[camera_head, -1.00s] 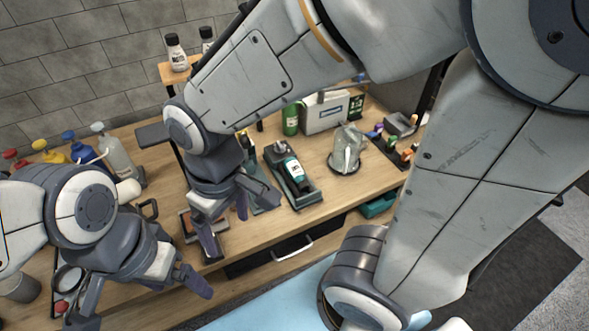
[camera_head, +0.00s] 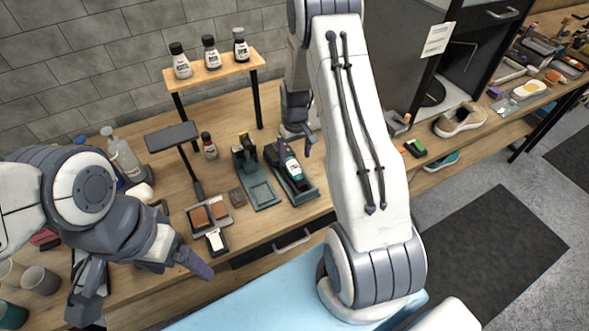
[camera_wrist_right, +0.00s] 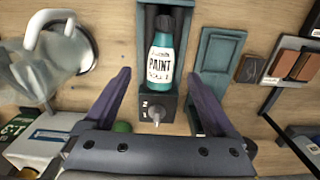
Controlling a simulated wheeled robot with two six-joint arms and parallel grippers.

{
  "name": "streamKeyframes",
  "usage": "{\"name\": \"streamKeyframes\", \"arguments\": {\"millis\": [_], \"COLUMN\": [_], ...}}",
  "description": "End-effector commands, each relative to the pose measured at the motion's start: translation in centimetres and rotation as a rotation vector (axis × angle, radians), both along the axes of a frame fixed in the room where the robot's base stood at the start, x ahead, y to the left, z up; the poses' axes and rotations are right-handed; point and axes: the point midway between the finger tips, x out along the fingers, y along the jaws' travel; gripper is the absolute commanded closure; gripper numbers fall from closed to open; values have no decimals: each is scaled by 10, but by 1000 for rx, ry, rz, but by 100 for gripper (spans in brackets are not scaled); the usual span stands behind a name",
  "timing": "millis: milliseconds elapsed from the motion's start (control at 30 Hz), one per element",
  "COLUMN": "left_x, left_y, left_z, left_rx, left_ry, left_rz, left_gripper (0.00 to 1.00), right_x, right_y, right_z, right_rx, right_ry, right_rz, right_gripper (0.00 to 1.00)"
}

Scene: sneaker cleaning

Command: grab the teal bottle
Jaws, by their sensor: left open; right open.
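The teal bottle (camera_head: 292,167) has a white label and a dark cap. It lies in a dark narrow tray (camera_head: 306,193) on the wooden bench. In the right wrist view the bottle (camera_wrist_right: 161,72), labelled "PAINT", is between my open right fingers (camera_wrist_right: 160,78), with a gap on each side. In the head view my right gripper (camera_head: 301,125) is just behind and above the bottle, partly hidden by my arm. My left gripper (camera_head: 140,278) is open and empty at the bench's front left.
A green tray (camera_head: 262,193) lies left of the bottle's tray. A shelf (camera_head: 215,70) with small bottles stands behind. A clear pitcher (camera_wrist_right: 45,65) is on the other side in the wrist view. Brown blocks (camera_head: 208,213) and cups (camera_head: 40,280) are at left.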

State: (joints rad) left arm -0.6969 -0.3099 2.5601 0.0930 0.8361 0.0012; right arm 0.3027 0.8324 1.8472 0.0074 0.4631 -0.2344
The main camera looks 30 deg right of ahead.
Motion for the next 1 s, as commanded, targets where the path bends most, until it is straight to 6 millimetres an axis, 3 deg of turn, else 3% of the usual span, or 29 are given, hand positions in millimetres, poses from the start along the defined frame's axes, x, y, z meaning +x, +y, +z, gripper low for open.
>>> {"name": "streamKeyframes", "arguments": {"millis": [267,433,600,900,1000], "left_x": [0,0,0,0,0], "left_y": [0,0,0,0,0], "left_z": [12,29,33,33,33], "left_rx": [0,0,0,0,0], "left_ry": [0,0,-1,-1,-1], "left_rz": [-2,-4,-6,-6,-6], "left_gripper": [11,11,11,11,11], "right_x": [-1,-4,-3,-2,-2], "right_y": [2,3,3,2,2], "right_z": [-18,-39,-58,-63,-63], "right_rx": [1,1,1,0,0], "right_ry": [3,4,1,-1,-1], "right_rz": [0,0,0,0,0], "right_gripper": [10,10,10,10,48]}}
